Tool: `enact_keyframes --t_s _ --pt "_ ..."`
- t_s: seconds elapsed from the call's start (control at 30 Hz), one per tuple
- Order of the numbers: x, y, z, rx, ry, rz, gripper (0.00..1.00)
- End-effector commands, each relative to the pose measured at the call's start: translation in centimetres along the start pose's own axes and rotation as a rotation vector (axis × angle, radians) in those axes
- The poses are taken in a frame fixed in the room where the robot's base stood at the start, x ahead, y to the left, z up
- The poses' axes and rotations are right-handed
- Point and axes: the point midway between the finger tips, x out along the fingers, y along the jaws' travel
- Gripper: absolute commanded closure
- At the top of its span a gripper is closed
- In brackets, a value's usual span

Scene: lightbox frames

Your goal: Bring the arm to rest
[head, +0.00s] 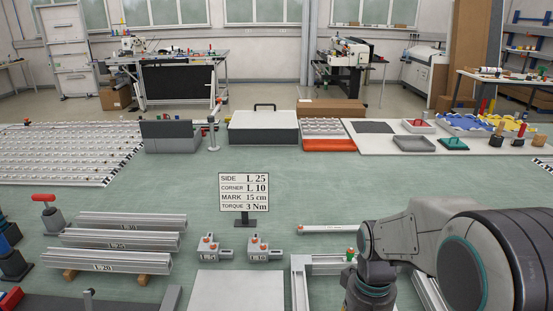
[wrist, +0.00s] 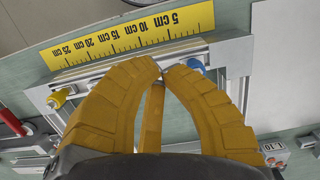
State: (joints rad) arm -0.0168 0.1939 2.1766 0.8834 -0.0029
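My gripper (wrist: 163,70) has thick yellow fingers that curve in until their tips almost meet. No held object shows between the tips. A narrow yellow-orange strip shows between the fingers lower down; I cannot tell what it is. Beyond the tips lie an aluminium profile (wrist: 110,68) and a yellow ruler (wrist: 115,38) marked in cm. In the head view my arm (head: 440,245) reaches in from the right, bent over the bench. The gripper's fingers cannot be made out in that view.
An aluminium frame (head: 300,285) lies beside my arm. Left of it are two corner brackets (head: 258,250), a sign (head: 244,193) and stacked profiles (head: 115,240). A blue knob (wrist: 195,65) and a yellow knob (wrist: 57,99) sit near the fingers.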

Motion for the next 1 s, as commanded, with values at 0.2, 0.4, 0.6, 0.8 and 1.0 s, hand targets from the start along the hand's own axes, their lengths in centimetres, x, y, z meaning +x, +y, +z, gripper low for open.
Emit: enact_keyframes --t_s 0.2,0.4,0.6,0.8,1.0 --pt "-2.3 0.1 6.8 0.005 0.067 0.000 1.00" --pt "-4.0 0.2 10.3 0.010 0.186 0.000 1.00" --pt "-6.4 0.2 11.1 0.015 0.335 0.002 1.00" --pt "-8.1 0.3 11.4 0.018 0.429 0.003 1.00" --pt "-8.6 0.3 11.4 0.019 0.457 0.003 1.00"
